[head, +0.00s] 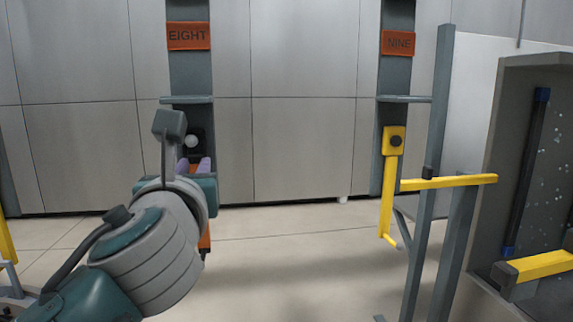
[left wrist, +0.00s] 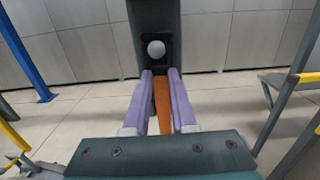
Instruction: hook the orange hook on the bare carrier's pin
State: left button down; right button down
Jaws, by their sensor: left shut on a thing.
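The bare carrier is the grey upright (head: 190,70) under the EIGHT sign. Its pin, a pale round knob (head: 191,141) on a dark plate, also shows in the left wrist view (left wrist: 156,50). My left gripper (head: 194,166) is in front of this carrier, just below the pin in the picture. Its purple fingers are shut on the orange hook (left wrist: 162,105). In the left wrist view the hook stands between the fingers, with its visible upper end below the pin. A lower bit of the hook (head: 205,241) shows beside my arm; the rest is hidden. My right gripper is not in view.
The carrier (head: 398,75) under the NINE sign bears a yellow hook (head: 388,195). Grey posts (head: 428,200) with a yellow bar (head: 450,182) stand at right, beside a grey booth (head: 500,150). The floor between the two carriers is clear.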

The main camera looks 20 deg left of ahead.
pick_arm(q)
jog(key=c, duration=0.7)
grip_release()
jog(key=shift+o, duration=0.2)
jog(key=b+v, duration=0.1)
jog(key=v, duration=0.8)
jog(key=s+f+n+g+h, duration=0.6)
jog(key=s+f+n, duration=0.4)
jog(key=f+n, duration=0.55)
jog(key=s+d+f+n+g+h, duration=0.1)
jog(key=s+d+n+g+h, duration=0.15)
jog(key=s+n, duration=0.35)
jog(key=s+d+f+n+g+h, duration=0.2)
jog(key=s+d+n+g, duration=0.2)
jog(key=s+n, duration=0.15)
notch_tip(320, 180, up, 33)
jog(key=p, duration=3.2)
jog(key=shift+w+a+f+n+p, duration=0.25)
jog(key=shift+w+a+n+p, duration=0.05)
jog(key=shift+p, duration=0.05)
